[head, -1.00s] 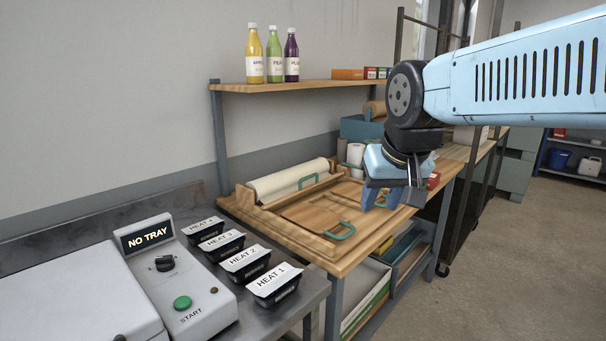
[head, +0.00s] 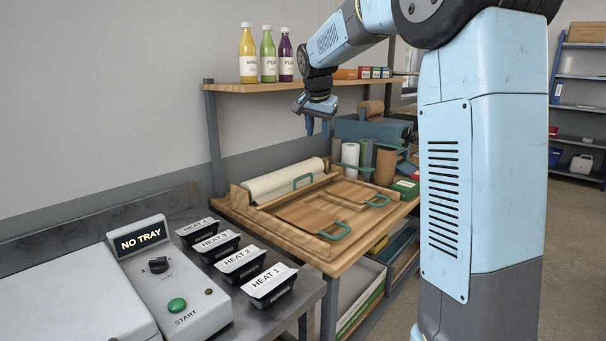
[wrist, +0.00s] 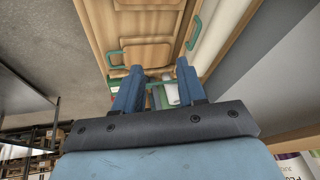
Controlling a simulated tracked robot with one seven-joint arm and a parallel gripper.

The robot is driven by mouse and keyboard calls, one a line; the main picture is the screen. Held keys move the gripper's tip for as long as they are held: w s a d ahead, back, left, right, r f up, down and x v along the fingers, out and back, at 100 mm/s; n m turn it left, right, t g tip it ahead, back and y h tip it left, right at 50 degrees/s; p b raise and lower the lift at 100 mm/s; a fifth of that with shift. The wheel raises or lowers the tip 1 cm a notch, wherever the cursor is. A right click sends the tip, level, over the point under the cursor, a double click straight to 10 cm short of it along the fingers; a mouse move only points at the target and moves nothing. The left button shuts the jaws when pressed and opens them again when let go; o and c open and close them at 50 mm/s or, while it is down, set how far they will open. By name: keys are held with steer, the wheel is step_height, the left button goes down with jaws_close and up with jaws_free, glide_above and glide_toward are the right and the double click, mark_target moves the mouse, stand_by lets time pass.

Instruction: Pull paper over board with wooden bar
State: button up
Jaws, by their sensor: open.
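The white paper roll (head: 284,180) lies along the left side of the wooden board (head: 275,226) on the bench. A wooden bar with a green handle (head: 302,182) lies beside the roll; the handle also shows in the wrist view (wrist: 194,34). The paper (wrist: 212,36) is at the upper right in the wrist view. Two wooden panels with green handles, a near one (head: 312,217) and a far one (head: 352,192), lie on the board. My gripper (head: 317,128) is open and empty, fingers down, high above the back of the bench.
A shelf (head: 225,87) with several bottles (head: 267,55) runs along the wall behind my gripper. Upright rolls (head: 350,158) and a blue-grey box (head: 372,130) stand at the bench's back. Several black trays (head: 269,284) stand on the metal counter at front left.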

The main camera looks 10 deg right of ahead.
mark_target(303, 177)
steer(key=w+a+f+m+h, duration=0.1)
steer(key=w+f+m, duration=0.1)
steer(key=w+f, duration=0.5)
steer(key=w+a+f+m, duration=0.2)
steer(key=w, duration=0.9)
steer(key=shift+n, duration=0.3)
steer(key=x, duration=1.4)
steer(key=shift+s+d, duration=0.2)
steer(key=shift+s, duration=0.15)
jaws_close()
steer(key=shift+r, duration=0.1)
